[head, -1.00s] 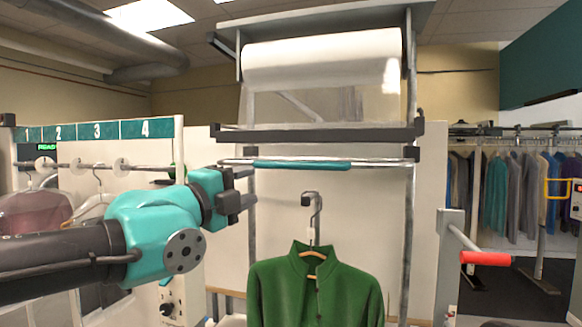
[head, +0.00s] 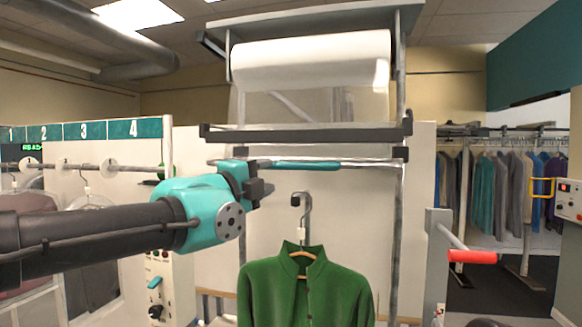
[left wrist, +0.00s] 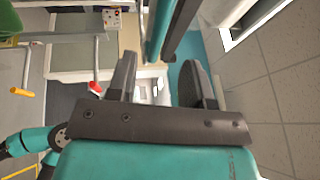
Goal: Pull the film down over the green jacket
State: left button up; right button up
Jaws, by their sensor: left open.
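The green jacket (head: 305,290) hangs upright on a hanger from a hook (head: 302,212) in the head view, its lower part cut off by the frame. The clear film (head: 290,105) hangs from the white roll (head: 310,60) above it, down to a dark crossbar. Below that is a thin bar with a teal sleeve (head: 306,165). My left gripper (head: 262,190) is open and empty, just below the bar's left part and left of the hook. In the left wrist view the open fingers (left wrist: 160,82) stand apart, with a teal and grey bar-like part beyond them. My right gripper is not seen.
The dark crossbar (head: 310,136) spans the frame above my left gripper. A post with a red handle (head: 472,256) stands to the right. A control box with buttons (head: 170,290) is below my left arm. Racks of clothes stand behind at right (head: 510,190).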

aim_at(288, 167)
pick_arm(q)
jog(key=x, duration=0.9)
jog(key=shift+w+d, duration=0.15)
jog(key=shift+w, duration=0.1)
jog(key=shift+c, duration=0.2)
grip_shut()
